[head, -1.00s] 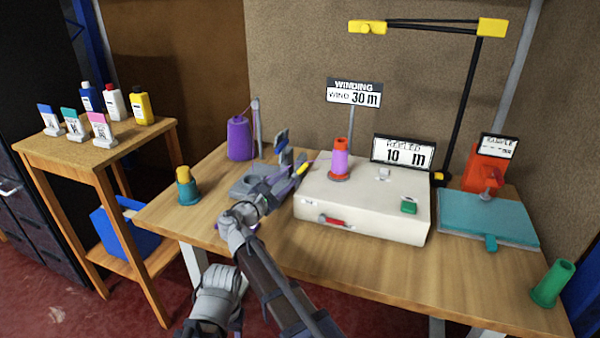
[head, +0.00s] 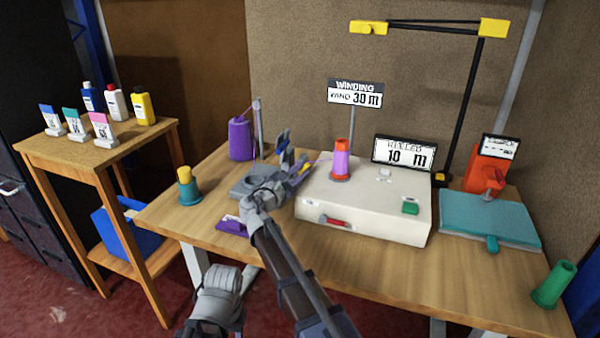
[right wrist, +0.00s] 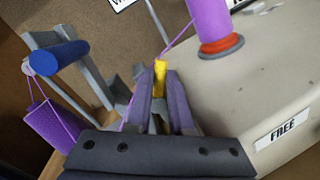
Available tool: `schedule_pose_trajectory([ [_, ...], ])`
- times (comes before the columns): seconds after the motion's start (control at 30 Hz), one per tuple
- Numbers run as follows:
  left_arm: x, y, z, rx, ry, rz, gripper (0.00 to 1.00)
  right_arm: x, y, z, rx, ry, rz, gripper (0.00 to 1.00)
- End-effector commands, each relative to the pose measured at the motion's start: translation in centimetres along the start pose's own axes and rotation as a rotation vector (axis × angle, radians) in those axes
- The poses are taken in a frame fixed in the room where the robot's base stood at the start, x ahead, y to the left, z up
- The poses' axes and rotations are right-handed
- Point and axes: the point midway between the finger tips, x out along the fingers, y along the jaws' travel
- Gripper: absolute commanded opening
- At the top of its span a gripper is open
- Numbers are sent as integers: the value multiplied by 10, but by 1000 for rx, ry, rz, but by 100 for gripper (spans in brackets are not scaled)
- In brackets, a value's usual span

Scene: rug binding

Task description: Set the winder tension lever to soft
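The winder (head: 365,215) is a cream box on the table. A spool with a purple-pink body and orange ends (head: 341,160) stands on it. A red lever (head: 333,221) is on its front face, and a FREE label (right wrist: 282,130) shows in the right wrist view. Left of the box is a grey thread stand (head: 246,186). A yellow-tipped lever (right wrist: 160,78) is there, with purple thread passing close by. My right gripper (right wrist: 160,85) has its fingers close together on both sides of the yellow tip, which fills the gap. No left gripper fingers show.
A blue-ended roller (right wrist: 62,57) and a purple thread cone (right wrist: 55,125) stand left of my right gripper. A REELED 10 m sign (head: 404,153) and a WINDING 30 m sign (head: 355,93) stand behind. A teal pad (head: 490,220) lies at right.

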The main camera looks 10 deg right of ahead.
Motion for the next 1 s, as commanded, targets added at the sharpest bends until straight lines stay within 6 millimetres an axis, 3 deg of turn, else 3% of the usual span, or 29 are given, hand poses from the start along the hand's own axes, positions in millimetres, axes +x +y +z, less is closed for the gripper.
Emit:
schedule_pose_trajectory([
  [0.17,0,0,0,0,0,0,50,0,0,0,0,0,-1,0],
  [0.67,1,0,0,0,0,0,50,-1,0,-1,-16,-3,1,0],
  [1.0,10,1,-1,0,0,0,50,-2,6,-4,-206,-41,28,0],
])
